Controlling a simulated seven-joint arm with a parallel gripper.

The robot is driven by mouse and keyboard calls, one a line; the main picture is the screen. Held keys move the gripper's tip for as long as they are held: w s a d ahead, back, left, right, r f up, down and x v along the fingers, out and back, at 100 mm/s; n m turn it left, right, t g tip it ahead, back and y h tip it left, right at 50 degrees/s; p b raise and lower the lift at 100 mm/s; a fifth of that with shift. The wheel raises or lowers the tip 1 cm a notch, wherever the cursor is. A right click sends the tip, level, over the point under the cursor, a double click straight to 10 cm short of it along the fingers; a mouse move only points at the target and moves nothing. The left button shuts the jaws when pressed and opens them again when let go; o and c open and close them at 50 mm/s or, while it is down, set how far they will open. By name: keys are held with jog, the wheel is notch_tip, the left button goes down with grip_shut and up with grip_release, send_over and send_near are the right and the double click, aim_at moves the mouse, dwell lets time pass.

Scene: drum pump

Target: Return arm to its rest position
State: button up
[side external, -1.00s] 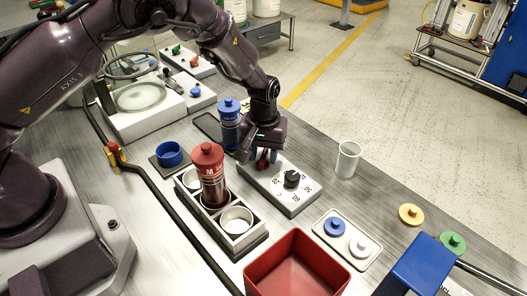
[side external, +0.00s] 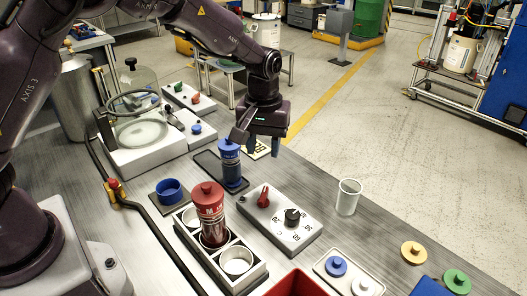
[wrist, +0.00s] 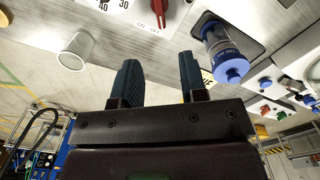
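My gripper (side external: 262,148) hangs above the back of the bench, behind the grey control box (side external: 280,222) and to the right of the blue-capped bottle (side external: 231,165). In the wrist view its two dark fingers (wrist: 160,78) stand apart with nothing between them. The control box carries a red knob (side external: 264,197) and a black dial (side external: 292,216) with numbers. The red knob also shows in the wrist view (wrist: 163,14), beside an ON/OFF label. The fingers are clear of the knob.
A red-capped bottle (side external: 210,222) stands in a rack with white cups. A clear cup (side external: 348,197) stands right of the control box. A glass-domed device (side external: 138,130) is at the back left. A red bin (side external: 298,284) is at the front. Open floor lies beyond the bench.

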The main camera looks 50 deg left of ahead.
jog(key=s+a+r+m+t, duration=0.2)
jog(key=s+a+r+m, duration=0.1)
jog(key=s+r, duration=0.6)
jog(key=s+a+r+m+t, duration=0.3)
jog(key=s+r, duration=0.5)
jog(key=s, duration=0.7)
jog(key=shift+s+r+m+t, duration=0.25)
jog(key=shift+r+m+t, duration=0.1)
jog(key=shift+m, duration=0.25)
